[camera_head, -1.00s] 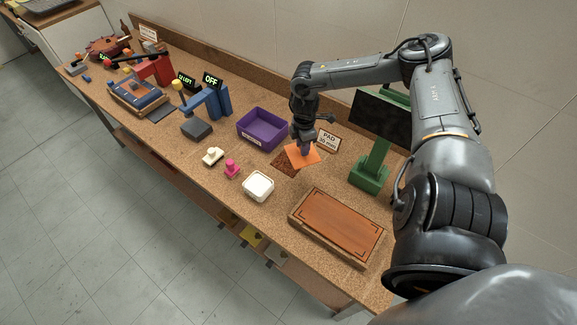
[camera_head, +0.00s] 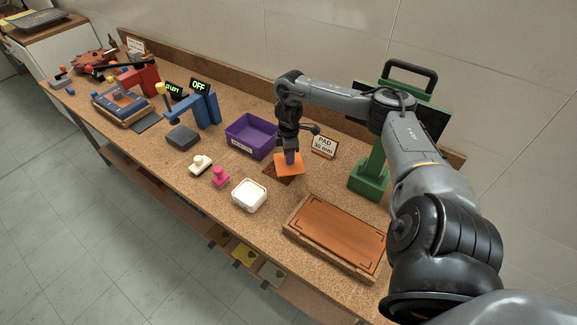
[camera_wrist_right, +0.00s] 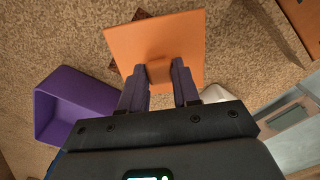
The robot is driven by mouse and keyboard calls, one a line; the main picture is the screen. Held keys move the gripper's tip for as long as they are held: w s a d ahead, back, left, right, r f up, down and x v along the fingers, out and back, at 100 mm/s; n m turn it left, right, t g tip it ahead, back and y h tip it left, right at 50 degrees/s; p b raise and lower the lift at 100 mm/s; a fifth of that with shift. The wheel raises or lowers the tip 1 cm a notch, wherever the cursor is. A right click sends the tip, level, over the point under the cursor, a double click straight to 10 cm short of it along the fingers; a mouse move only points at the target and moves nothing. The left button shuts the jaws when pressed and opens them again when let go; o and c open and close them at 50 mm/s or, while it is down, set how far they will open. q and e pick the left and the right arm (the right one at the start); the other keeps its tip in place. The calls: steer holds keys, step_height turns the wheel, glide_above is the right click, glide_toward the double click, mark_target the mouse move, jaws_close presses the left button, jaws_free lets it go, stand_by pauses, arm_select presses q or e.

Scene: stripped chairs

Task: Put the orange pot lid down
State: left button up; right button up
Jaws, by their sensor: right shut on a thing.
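The orange pot lid (camera_head: 289,167) is a flat square plate with a small block handle. My right gripper (camera_head: 291,157) is shut on that handle from above. In the right wrist view the handle (camera_wrist_right: 159,71) sits between the fingertips (camera_wrist_right: 160,82), and the plate (camera_wrist_right: 160,38) spreads out beyond them. The lid is over a dark brown patch (camera_head: 274,176) on the bench and hides part of it. I cannot tell whether the lid touches the patch or hangs just above it. My left gripper is not in view.
A purple bin (camera_head: 235,141) stands left of the lid, a "PAD 30 mm" sign (camera_head: 324,146) right behind it. A white dish (camera_head: 249,195), a pink piece (camera_head: 220,176), a brown board (camera_head: 336,232) and a green stand (camera_head: 370,180) are nearby on the cork-coloured bench.

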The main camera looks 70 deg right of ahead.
steer(key=shift+f, duration=0.4)
step_height(320, 180, down, 3)
steer(key=shift+r+b, duration=0.1)
steer(key=shift+b, duration=0.3)
steer(key=shift+f, duration=0.25)
steer(key=o, duration=1.1)
steer(key=shift+c, duration=0.2)
step_height(320, 180, up, 10)
steer(key=p, duration=0.4)
steer(key=shift+r+p, duration=0.25)
steer(key=shift+p, duration=0.05)
steer(key=shift+r+p, duration=0.7)
steer(key=shift+r, duration=0.2)
